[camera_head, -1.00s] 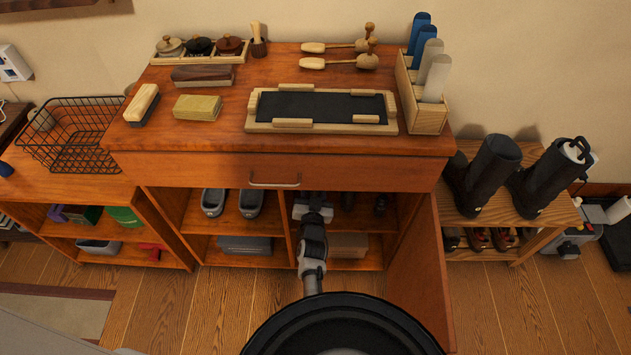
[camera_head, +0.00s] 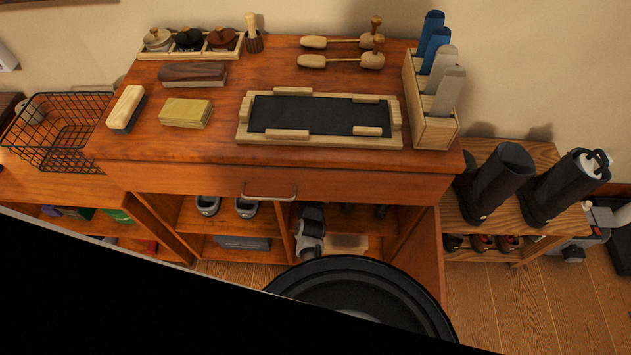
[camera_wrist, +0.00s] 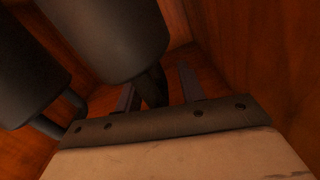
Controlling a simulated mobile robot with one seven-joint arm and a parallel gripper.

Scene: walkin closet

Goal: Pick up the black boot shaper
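In the wrist view, a dark cylindrical shaper (camera_wrist: 112,38) with a loop handle at its near end lies inside a wooden compartment. The handle sits between the two fingers of my gripper (camera_wrist: 160,88), which are apart, with gaps beside the handle. A second, similar dark shaper (camera_wrist: 28,78) with its own handle lies to the left, outside the fingers. In the head view, my arm reaches into the cabinet's open right compartment, and my fingers are hidden there. Small dark shapes (camera_head: 382,211) at the back of that compartment are too dim to identify.
The open cabinet door (camera_head: 428,255) stands right of my arm. The drawer front and handle (camera_head: 270,196) overhang the compartment. Compartment walls (camera_wrist: 245,50) are close around the gripper. Tall black boots (camera_head: 497,182) stand on a rack at right; one holds a light insert with a dark handle.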

